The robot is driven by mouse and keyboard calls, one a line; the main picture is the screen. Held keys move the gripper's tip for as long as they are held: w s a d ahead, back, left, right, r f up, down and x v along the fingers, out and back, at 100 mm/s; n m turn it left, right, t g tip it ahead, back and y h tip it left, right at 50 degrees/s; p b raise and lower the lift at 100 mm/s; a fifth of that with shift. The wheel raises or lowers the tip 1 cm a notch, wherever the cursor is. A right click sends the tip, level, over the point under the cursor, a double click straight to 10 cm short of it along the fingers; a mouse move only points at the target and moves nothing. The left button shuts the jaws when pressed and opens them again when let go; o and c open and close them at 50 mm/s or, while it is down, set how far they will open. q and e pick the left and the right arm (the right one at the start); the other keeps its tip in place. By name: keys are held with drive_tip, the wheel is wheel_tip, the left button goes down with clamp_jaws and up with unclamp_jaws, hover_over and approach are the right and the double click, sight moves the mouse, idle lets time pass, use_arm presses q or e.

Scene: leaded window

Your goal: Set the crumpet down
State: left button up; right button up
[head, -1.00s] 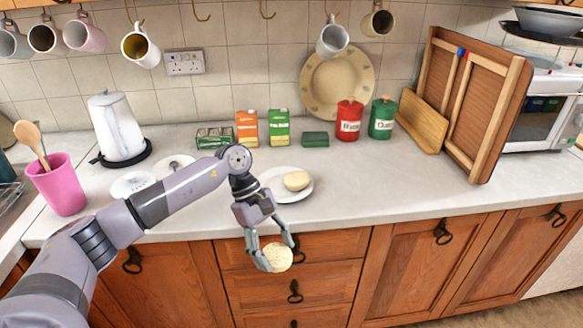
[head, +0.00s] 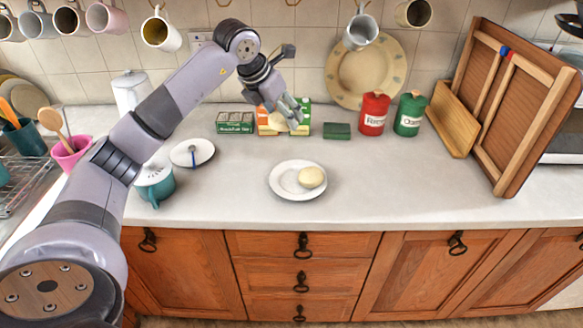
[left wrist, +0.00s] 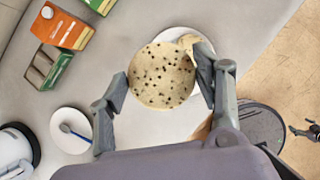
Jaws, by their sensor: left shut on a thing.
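The crumpet (left wrist: 162,75) is round, pale and dotted with dark holes. My left gripper (left wrist: 161,78) is shut on it, one finger at each side, holding it in the air over the counter. In the head view the left gripper (head: 284,112) is in front of the cartons, and the crumpet (head: 276,124) is partly hidden by its fingers. A white plate (head: 283,189) lies on the counter with a pale round bun (head: 312,177) on its right part. A small dark part at the wrist view's right edge may be my right gripper (left wrist: 304,131).
A saucer with a spoon (head: 184,157) and a teal cup (head: 155,190) stand left of the plate. Cartons, a green block (head: 337,131), a red canister (head: 374,113) and a green canister (head: 409,114) line the back. Counter right of the plate is clear.

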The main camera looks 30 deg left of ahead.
use_arm(q)
wheel_tip(320, 180, down, 17)
drive_tip(key=p, duration=0.3)
drive_tip(key=shift+s+p, duration=0.1)
drive_tip(key=shift+p, duration=0.25)
drive_tip(key=shift+f, duration=0.15)
drive_tip(key=shift+f+b, duration=0.45)
drive_tip(key=shift+b, duration=0.1)
drive_tip(key=o, duration=1.1)
drive_tip(key=shift+r, duration=0.1)
